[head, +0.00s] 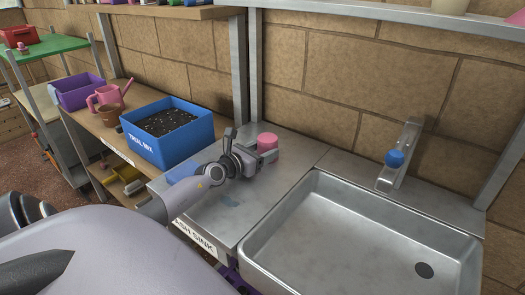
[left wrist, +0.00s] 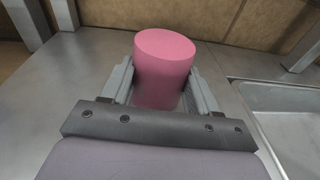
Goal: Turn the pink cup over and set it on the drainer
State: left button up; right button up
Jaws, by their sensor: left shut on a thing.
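The pink cup (head: 267,141) is at the back of the metal drainer (head: 240,205), left of the sink. It also shows in the left wrist view (left wrist: 165,65), where its upper end is a flat, closed pink face, so it looks upside down and about upright. My left gripper (head: 266,155) is shut on the cup's sides, one finger on each side in the left wrist view (left wrist: 163,88). The cup's lower edge is partly hidden by the gripper; I cannot tell whether it touches the drainer. My right gripper is not in view.
The metal sink basin (head: 350,235) lies right of the drainer, with a blue-knobbed tap (head: 395,160) behind it. A blue box of soil (head: 170,140) stands left on a wooden bench. A metal post (head: 240,75) and brick wall stand behind. The front of the drainer is largely clear.

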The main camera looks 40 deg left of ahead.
pick_arm(q)
jog(key=o, duration=1.2)
jog(key=shift+s+d+f, duration=0.15)
jog(key=shift+d+f, duration=0.05)
jog(key=shift+f, duration=0.65)
jog(key=shift+s, duration=0.1)
jog(key=shift+s+r+p, duration=0.1)
jog(key=shift+s+p, duration=0.25)
jog(key=shift+s, duration=0.2)
jog(key=s, duration=0.2)
jog(key=s+r+p, duration=0.1)
jog(key=s, duration=0.1)
jog(key=shift+r, duration=0.1)
jog(key=shift+s+a+r, duration=0.1)
jog(key=shift+s+r, duration=0.15)
jog(key=shift+s, duration=0.35)
jog(key=shift+s+r, duration=0.2)
jog(key=shift+r, duration=0.05)
